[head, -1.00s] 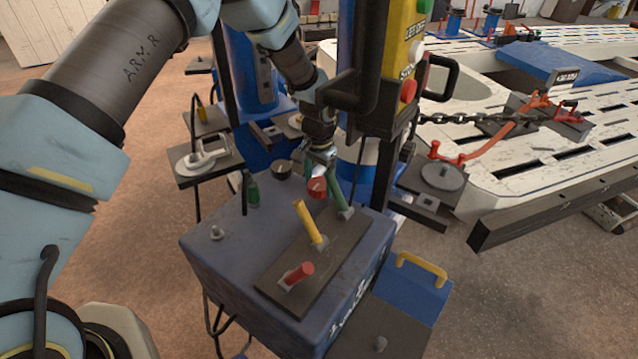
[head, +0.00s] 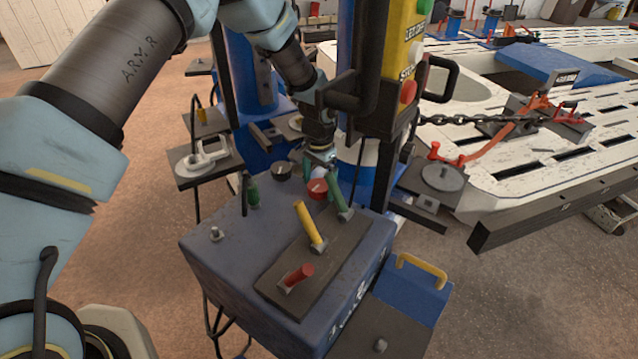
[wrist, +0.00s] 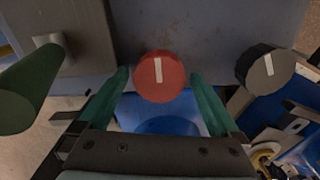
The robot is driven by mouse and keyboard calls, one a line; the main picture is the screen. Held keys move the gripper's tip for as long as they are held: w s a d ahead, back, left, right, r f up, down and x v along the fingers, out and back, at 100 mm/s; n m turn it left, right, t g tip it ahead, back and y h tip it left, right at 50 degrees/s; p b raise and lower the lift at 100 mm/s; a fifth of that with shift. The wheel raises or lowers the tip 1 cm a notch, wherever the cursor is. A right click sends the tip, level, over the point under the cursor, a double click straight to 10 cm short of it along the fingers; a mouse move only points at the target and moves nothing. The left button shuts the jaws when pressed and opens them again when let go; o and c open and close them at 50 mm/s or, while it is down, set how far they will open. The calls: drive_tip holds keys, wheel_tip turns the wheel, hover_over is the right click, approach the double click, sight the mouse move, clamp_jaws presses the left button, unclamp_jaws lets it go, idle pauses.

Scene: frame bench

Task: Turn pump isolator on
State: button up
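A round red knob (head: 317,188) with a white pointer mark sits at the far end of the blue box (head: 225,262). No label naming the pump isolator is readable. In the wrist view the red knob (wrist: 160,77) lies between the two green fingers of my gripper (wrist: 159,76), with a gap on each side. Its white mark points nearly straight up in that picture. My gripper (head: 320,163) is open, just above and behind the knob in the head view. Whether the fingertips reach down beside the knob cannot be told.
A black knob (wrist: 266,70) with a pale mark is right of the red one. Green (head: 340,202), yellow (head: 309,225) and red (head: 297,277) levers stand on a dark plate nearby. A button box (head: 403,55) hangs close to my wrist.

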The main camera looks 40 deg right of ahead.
sight(316, 184)
idle(0.4)
drive_tip(key=n+p, duration=0.1)
drive_tip(key=n, duration=0.4)
drive_tip(key=n+p, duration=0.1)
drive_tip(key=n, duration=0.3)
drive_tip(key=shift+r+p, duration=0.1)
drive_tip(key=shift+p, duration=0.25)
drive_tip(key=n+p, duration=0.2)
drive_tip(key=n, duration=0.2)
drive_tip(key=shift+a, duration=0.1)
drive_tip(key=n+p, duration=0.2)
drive_tip(key=n, duration=0.3)
drive_tip(key=shift+r+p, duration=0.1)
drive_tip(key=shift+p, duration=0.3)
wheel_tip(316, 184, up, 11)
drive_tip(key=b, duration=0.3)
drive_tip(key=w+a+r, duration=0.3)
drive_tip(key=w+a, duration=0.1)
drive_tip(key=a, duration=0.4)
drive_tip(key=w+a+r, duration=0.3)
drive_tip(key=w+a, duration=0.1)
drive_tip(key=a, duration=0.3)
drive_tip(key=w+a+r+m, duration=0.1)
drive_tip(key=w+a+r, duration=0.2)
drive_tip(key=a, duration=0.5)
drive_tip(key=shift+w+a+r+t, duration=0.3)
drive_tip(key=shift+w+r, duration=0.1)
